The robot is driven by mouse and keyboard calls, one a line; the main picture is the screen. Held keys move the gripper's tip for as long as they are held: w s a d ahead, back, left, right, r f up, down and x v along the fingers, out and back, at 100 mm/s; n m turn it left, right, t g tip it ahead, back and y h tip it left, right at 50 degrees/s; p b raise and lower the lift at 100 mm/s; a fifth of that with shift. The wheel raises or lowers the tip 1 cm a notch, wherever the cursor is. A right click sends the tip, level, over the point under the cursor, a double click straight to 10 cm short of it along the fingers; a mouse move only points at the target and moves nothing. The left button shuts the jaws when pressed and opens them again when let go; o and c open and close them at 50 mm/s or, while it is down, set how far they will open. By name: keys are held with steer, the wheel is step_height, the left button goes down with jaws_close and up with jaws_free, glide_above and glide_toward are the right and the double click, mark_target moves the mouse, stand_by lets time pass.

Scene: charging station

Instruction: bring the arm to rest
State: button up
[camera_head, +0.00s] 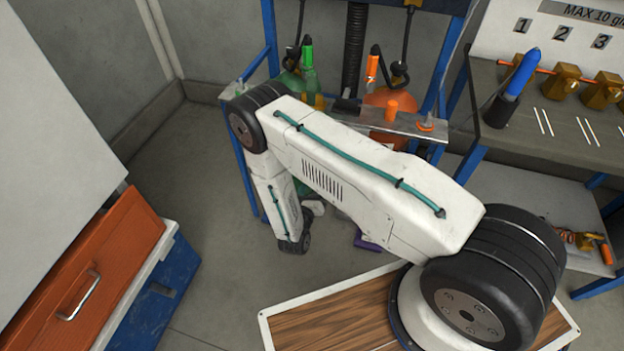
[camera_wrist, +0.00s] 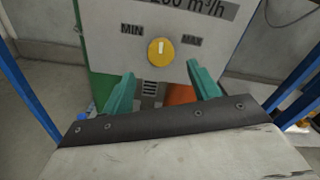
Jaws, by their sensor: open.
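My arm crosses the head view from my base at the lower right to an elbow at the upper left, then bends down. My gripper is hidden behind the arm in the head view. In the wrist view my gripper (camera_wrist: 160,92) has two teal fingers spread apart with nothing between them. A yellow knob (camera_wrist: 161,51) on a grey panel (camera_wrist: 206,22) marked MIN and MAX shows just beyond the fingertips, apart from them.
A blue-framed stand with a metal shelf (camera_head: 345,117) holds a green nozzle (camera_head: 308,70) and an orange nozzle (camera_head: 372,70) behind my arm. A workbench (camera_head: 545,125) stands at the right. An orange drawer (camera_head: 95,270) is at the left. Grey floor (camera_head: 205,225) between is clear.

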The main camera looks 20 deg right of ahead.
steer(key=shift+f, duration=0.1)
steer(key=s+d+m+g+h, duration=0.3)
steer(key=s+d, duration=0.1)
steer(key=s+d+r+m+g, duration=0.25)
steer(key=r+m+g, duration=0.25)
steer(key=r, duration=0.3)
steer(key=s+d+r+m+g+h, duration=0.1)
steer(key=s+r+m+g, duration=0.2)
steer(key=r+m+g, duration=0.4)
steer(key=s+d+r+m+g, duration=0.1)
steer(key=s+r+m+g, duration=0.25)
steer(key=r, duration=0.65)
steer(key=s+a+r+m+t+y, duration=0.2)
steer(key=s+r+m+y, duration=0.5)
steer(key=r, duration=0.7)
steer(key=s+a+r+m+t+y, duration=0.2)
steer(key=s+r+m+y, duration=0.5)
steer(key=s+r, duration=0.5)
steer(key=shift+r+m+t+y, duration=0.3)
steer(key=shift+r+m+t, duration=0.15)
steer(key=shift+r+t, duration=0.3)
steer(key=shift+s+a+r, duration=0.1)
steer(key=shift+a, duration=0.05)
